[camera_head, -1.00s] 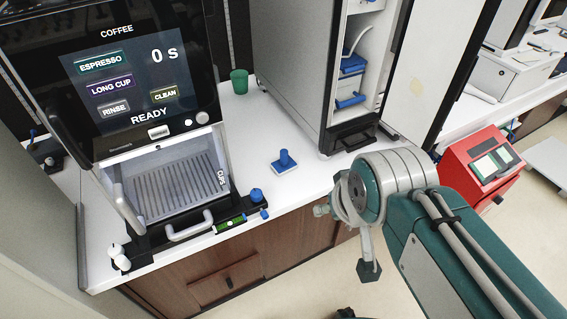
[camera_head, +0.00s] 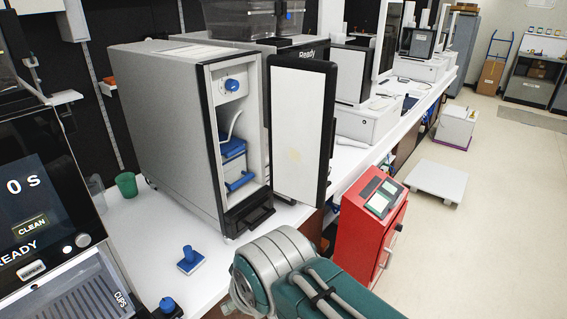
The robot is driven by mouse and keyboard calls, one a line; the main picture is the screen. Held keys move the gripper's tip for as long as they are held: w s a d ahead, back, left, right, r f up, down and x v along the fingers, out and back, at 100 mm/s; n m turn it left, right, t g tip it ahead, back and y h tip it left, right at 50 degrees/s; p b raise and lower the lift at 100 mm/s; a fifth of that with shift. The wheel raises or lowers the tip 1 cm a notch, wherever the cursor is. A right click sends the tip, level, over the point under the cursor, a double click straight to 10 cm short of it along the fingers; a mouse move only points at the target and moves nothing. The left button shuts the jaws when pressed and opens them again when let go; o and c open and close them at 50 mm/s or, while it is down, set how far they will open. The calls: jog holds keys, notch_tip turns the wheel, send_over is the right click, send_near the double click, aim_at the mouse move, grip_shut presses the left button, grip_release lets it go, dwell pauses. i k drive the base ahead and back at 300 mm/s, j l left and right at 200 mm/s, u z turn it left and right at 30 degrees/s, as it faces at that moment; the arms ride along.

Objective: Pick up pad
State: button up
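A small blue pad (camera_head: 190,261) with a light rim and an upright round blue knob lies on the white counter, left of centre and low in the picture. It stands clear of the other things on the counter. My arm enters at the bottom right of the pad, with a grey and teal joint at the picture's lower edge. My gripper is out of the picture, so its state does not show.
A coffee machine (camera_head: 38,205) stands left of the pad, with a green cup (camera_head: 127,184) behind. A grey cabinet (camera_head: 165,125) with its door (camera_head: 298,130) open stands behind the pad. A red box unit (camera_head: 362,240) stands right of the counter. Floor on the right is mostly clear.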

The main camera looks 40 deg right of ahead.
aim_at(193, 260)
jog(key=i+l+u, duration=0.5)
jog(key=i+l, duration=0.2)
